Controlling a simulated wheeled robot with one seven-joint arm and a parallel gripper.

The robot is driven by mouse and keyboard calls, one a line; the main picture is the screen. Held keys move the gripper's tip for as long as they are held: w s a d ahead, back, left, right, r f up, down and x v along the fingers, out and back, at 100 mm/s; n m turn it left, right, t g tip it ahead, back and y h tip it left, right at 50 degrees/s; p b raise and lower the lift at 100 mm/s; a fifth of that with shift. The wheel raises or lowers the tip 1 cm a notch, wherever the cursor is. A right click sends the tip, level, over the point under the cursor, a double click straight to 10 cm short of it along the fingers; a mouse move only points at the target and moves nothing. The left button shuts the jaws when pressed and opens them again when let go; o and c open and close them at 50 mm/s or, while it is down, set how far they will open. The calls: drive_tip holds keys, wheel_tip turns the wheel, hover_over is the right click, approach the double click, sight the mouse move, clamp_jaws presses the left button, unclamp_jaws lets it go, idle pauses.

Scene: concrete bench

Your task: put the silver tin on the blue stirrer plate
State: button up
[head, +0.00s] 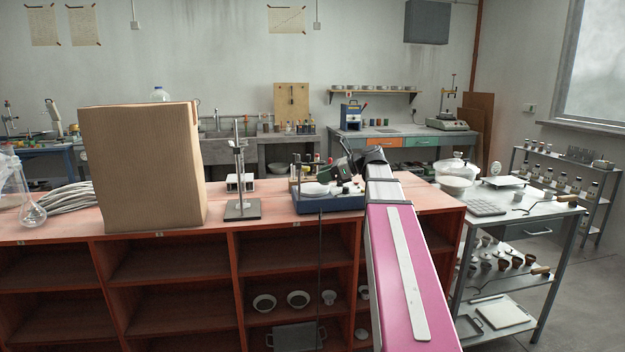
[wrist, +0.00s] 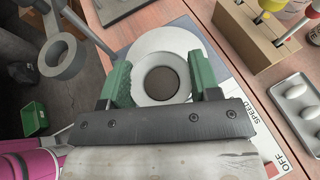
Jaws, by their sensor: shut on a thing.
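The silver tin (wrist: 142,90) shows in the wrist view as a pale round rim with a dark inside. My gripper (wrist: 162,84) has its green fingers on either side of the tin, shut on it. Behind and below the tin is the pale round top (wrist: 168,44) of the stirrer plate, whose body carries the words SPEED and OFF. The tin overlaps this top in the picture; I cannot tell whether it touches. In the head view the blue stirrer plate (head: 331,205) sits on the bench edge, with my gripper (head: 345,168) just over it. The tin is not clear there.
In the wrist view, a wooden block with coloured knobs (wrist: 250,38) and a tray of white oval things (wrist: 292,97) are close on the right. In the head view, a metal stand (head: 241,208) and a large cardboard box (head: 145,165) stand left on the bench (head: 275,213).

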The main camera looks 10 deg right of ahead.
sight(313, 187)
drive_tip(key=a, duration=0.1)
drive_tip(key=w+a, duration=0.1)
drive_tip(key=a, duration=0.2)
drive_tip(key=shift+w, duration=0.4)
drive_tip(key=shift+f, duration=0.7)
drive_tip(key=shift+f, duration=0.15)
drive_tip(key=o, duration=0.9)
drive_tip(key=shift+r, duration=0.2)
drive_tip(key=v, duration=1.2)
drive_tip(key=shift+s+f, duration=0.1)
